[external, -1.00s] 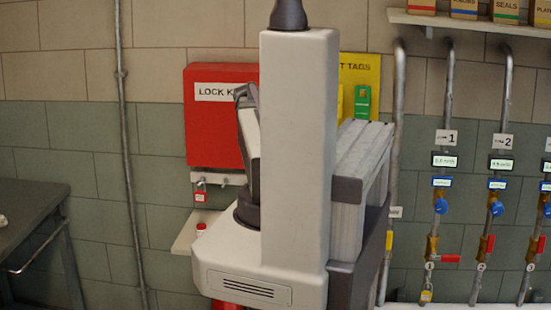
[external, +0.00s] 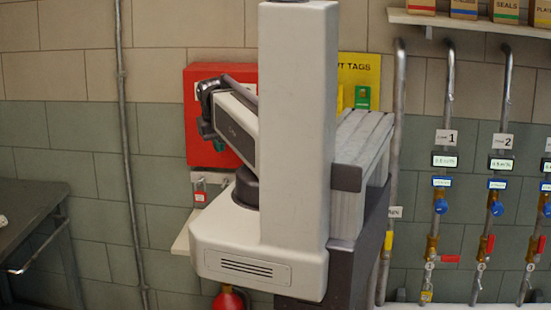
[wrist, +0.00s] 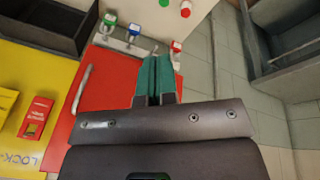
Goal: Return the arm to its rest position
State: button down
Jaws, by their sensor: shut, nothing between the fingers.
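My gripper (wrist: 157,65) shows in the wrist view with its two teal fingers together and nothing between them. It is in front of the red lock box (wrist: 100,97), which fills the middle left of that view. In the external view my arm is folded, its upper link leaning up and left to a dark elbow in front of the red lock box (external: 197,135).
Padlocks, including a green one (wrist: 109,20), hang near the box. A yellow tag board (external: 362,75) is right of it. Pipes with blue-handled valves (external: 440,207) line the right wall. A dark table (external: 30,210) stands at left.

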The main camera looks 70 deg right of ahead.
jog(key=w+a+f+n+y+b, duration=0.1)
jog(key=w+a+f+n+b, duration=0.2)
jog(key=a, duration=0.9)
jog(key=w+a+f+n+y+b, duration=0.1)
jog(key=w+a+f+n+b, duration=0.1)
jog(key=w+a+f+b, duration=0.2)
jog(key=w+a+f+n+y+b, duration=0.1)
jog(key=w+a+f+n+b, duration=0.2)
jog(key=a+f, duration=0.5)
jog(key=w+a+b, duration=0.1)
jog(key=a+b, duration=0.1)
jog(key=a, duration=1)
jog(key=shift+w+f+n+b, duration=0.3)
jog(key=shift+f+b, duration=0.05)
jog(key=shift+a, duration=0.1)
